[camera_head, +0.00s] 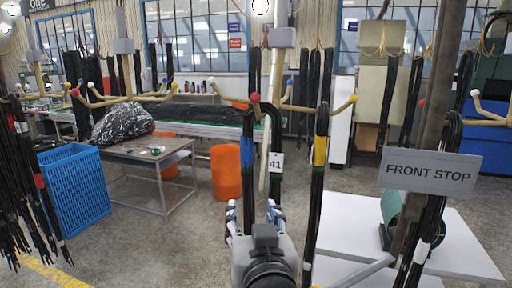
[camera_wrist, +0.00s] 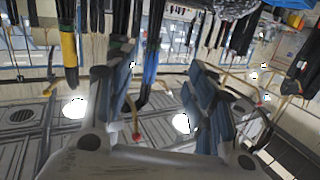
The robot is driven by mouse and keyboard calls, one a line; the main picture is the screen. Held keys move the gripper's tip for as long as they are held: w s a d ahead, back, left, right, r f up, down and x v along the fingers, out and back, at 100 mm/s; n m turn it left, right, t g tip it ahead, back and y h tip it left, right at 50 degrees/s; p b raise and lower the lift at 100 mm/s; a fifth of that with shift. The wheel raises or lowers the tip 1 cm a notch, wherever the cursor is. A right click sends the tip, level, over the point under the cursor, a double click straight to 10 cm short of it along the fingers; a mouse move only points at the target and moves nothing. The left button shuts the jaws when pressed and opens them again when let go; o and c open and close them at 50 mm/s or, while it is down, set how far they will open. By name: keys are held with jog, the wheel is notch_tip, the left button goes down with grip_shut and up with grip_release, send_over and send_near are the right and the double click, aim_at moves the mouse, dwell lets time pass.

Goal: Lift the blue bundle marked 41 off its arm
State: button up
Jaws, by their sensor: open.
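The blue-banded black hose bundle (camera_head: 248,160) hangs folded over a tan rack arm with a red ball tip (camera_head: 254,98). In the wrist view my gripper's open fingers (camera_wrist: 160,80) stand either side of the blue band (camera_wrist: 151,62), and the red ball (camera_wrist: 136,136) shows lower down. I cannot tell whether the strands are between the fingers or beyond them. My gripper hides the bundle's lower end.
A yellow-banded bundle (camera_head: 320,150) hangs close on the right; it also shows in the wrist view (camera_wrist: 69,50). A FRONT STOP sign (camera_head: 431,172) and post are farther right, by a white table (camera_head: 460,250). An orange bin (camera_head: 226,172) and blue crate (camera_head: 75,190) stand left.

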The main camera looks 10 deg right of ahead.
jog(key=d+m+h, duration=0.2)
jog(key=d+h, duration=0.2)
jog(key=p, duration=0.9)
send_near(276, 175)
jog(key=w, duration=0.2)
jog(key=shift+h, duration=0.4)
jog(key=w, duration=0.1)
jog(key=w+d, duration=0.1)
jog(key=w+d+f, duration=0.1)
jog(key=w, duration=0.1)
jog(key=shift+b, duration=0.3)
jog(key=shift+x, duration=2.8)
jog(key=shift+a+r, duration=0.1)
jog(key=shift+r, duration=0.1)
jog(key=shift+c, duration=0.5)
grip_shut()
jog(key=shift+r, duration=0.15)
